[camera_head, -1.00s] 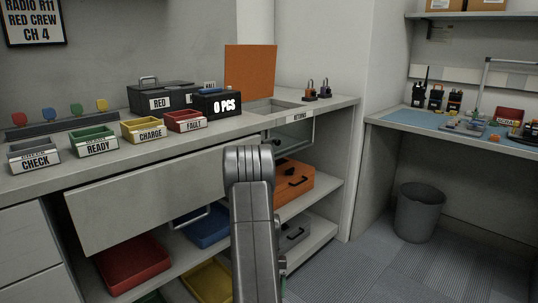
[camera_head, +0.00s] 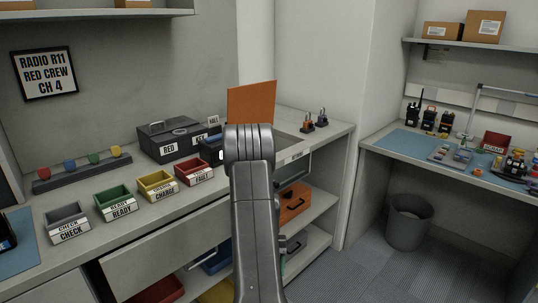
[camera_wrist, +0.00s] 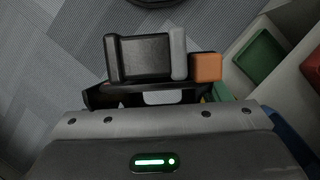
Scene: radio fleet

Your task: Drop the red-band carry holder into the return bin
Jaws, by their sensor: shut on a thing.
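My gripper (camera_wrist: 158,95) shows in the wrist view, shut on a black holder (camera_wrist: 145,56) with a grey strip on its right side. No red band shows on the holder from this side. A small orange block (camera_wrist: 205,67) sits right beside it; I cannot tell whether it is attached. The holder is above the grey floor in that view. In the head view my arm hides the gripper and the holder. The return opening (camera_head: 292,142) is in the counter, right of my arm, with an upright orange panel (camera_head: 252,104) behind it and a label on its front edge.
Check (camera_head: 68,226), ready (camera_head: 115,205), charge (camera_head: 157,187) and fault (camera_head: 194,174) trays line the counter. Padlocks (camera_head: 314,121) stand right of the opening. A grey wastebasket (camera_head: 408,222) is on the floor at right.

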